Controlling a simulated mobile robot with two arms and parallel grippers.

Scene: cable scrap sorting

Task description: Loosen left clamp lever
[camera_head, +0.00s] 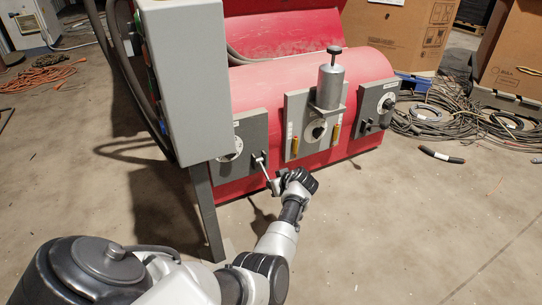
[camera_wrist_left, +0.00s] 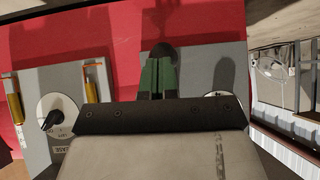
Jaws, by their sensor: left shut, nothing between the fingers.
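The left clamp panel (camera_head: 246,139) is a grey plate with a round dial on the red machine's front. Its lever (camera_head: 260,163) is a thin rod with a dark pivot at the panel's lower right. My left gripper (camera_head: 272,182) is at the lever's lower end, fingers pointing at the panel. I cannot tell whether they touch it. In the left wrist view the green-and-black fingers (camera_wrist_left: 158,72) are closed together in front of the grey panel (camera_wrist_left: 199,70), nothing between them. The lever is not clearly visible there. My right gripper is out of view.
A grey cabinet (camera_head: 187,80) on a post stands close left of my arm. The centre panel (camera_head: 301,110) has a dial, yellow handles and a silver cylinder. The right panel (camera_head: 375,100) is farther along.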

